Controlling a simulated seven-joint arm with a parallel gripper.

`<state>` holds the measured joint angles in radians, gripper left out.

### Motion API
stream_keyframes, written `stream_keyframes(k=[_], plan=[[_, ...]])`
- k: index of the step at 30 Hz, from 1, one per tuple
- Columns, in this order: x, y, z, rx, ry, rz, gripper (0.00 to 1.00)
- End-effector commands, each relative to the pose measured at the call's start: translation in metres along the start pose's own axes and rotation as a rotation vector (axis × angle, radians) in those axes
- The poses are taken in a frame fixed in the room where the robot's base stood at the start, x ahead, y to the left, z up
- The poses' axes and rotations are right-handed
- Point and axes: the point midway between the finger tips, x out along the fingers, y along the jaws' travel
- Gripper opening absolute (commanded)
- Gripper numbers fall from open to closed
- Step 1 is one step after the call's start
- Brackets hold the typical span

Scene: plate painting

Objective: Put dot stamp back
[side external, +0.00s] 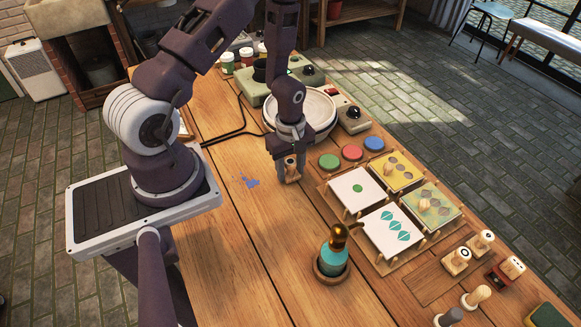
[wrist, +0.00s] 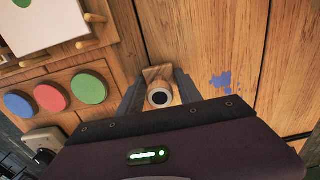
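My gripper (side external: 290,178) points down over the table, left of the card racks, with its fingers on both sides of a small wooden stamp.
Square cards, including one with a green dot (side external: 357,188) and one with teal shapes (side external: 394,232), sit on racks. A teal bottle (side external: 334,255) stands in front. Green (side external: 329,161), red (side external: 352,152) and blue (side external: 374,144) discs lie behind. Blue paint (side external: 246,181) marks the table left of my gripper.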

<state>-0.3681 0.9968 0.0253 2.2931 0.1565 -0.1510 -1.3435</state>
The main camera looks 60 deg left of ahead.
Motion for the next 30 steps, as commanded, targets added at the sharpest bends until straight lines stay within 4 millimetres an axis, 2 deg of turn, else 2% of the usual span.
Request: stream_keyframes(k=[1, 3, 11, 14, 17, 24, 30], plan=[[0.000, 0.000, 0.000, 0.000, 0.000, 0.000, 0.53], [0.000, 0.000, 0.000, 0.000, 0.000, 0.000, 0.61], [-0.001, 0.000, 0.000, 0.000, 0.000, 0.000, 0.61], [-0.008, 0.001, 0.000, 0.000, 0.001, 0.003, 0.61], [-0.027, 0.002, -0.001, -0.001, 0.002, 0.006, 0.61], [-0.091, 0.002, -0.001, -0.001, 0.003, 0.007, 0.61], [-0.120, 0.001, 0.000, 0.001, 0.001, 0.003, 0.61]])
